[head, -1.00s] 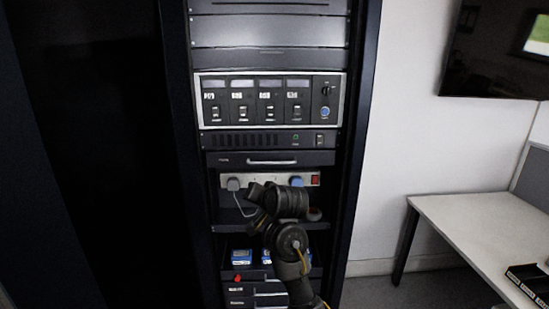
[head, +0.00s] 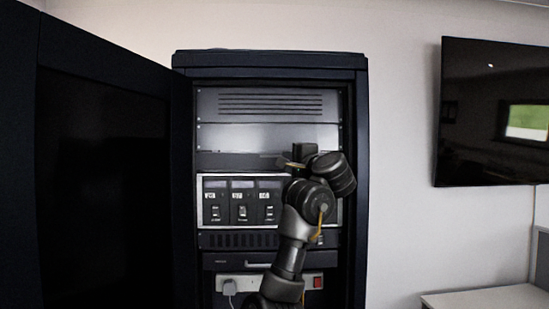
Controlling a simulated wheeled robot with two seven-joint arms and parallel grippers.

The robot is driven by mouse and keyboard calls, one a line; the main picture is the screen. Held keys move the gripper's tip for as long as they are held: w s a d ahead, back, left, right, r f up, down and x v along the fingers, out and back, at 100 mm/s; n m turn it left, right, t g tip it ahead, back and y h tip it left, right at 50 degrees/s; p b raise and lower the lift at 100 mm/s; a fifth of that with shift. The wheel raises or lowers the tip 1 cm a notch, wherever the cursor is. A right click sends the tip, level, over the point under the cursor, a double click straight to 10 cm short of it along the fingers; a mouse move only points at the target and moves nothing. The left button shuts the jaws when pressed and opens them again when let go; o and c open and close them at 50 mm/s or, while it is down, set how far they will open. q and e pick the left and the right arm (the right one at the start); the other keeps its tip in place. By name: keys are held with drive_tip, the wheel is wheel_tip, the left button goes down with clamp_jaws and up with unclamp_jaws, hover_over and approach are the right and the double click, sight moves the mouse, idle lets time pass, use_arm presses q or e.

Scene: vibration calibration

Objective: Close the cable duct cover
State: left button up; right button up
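The equipment rack (head: 361,200) stands open in front of me. A dark strip panel (head: 235,161) runs across it between a plain grey panel and a panel of meters and switches. It may be the cable duct cover, but I cannot tell for sure, nor whether it is open. My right gripper (head: 288,160) is raised in front of the right part of this strip. The wrist hides part of the strip and of the meter panel. The fingers are small and seen at an angle, so their opening and any contact are unclear. My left gripper is out of view.
The rack's dark door (head: 105,190) is swung open on the left. Below the meter panel (head: 240,203) is a power strip (head: 240,284) with a plug and a red switch. A wall screen (head: 490,112) and a desk (head: 490,299) are on the right.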

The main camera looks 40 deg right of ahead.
sight(272, 156)
drive_tip(key=p+x, duration=0.2)
drive_tip(key=x, duration=0.6)
drive_tip(key=shift+w+a+p, duration=0.1)
drive_tip(key=shift+w+p, duration=0.15)
drive_tip(key=shift+p, duration=0.15)
drive_tip(key=shift+w, duration=0.35)
clamp_jaws()
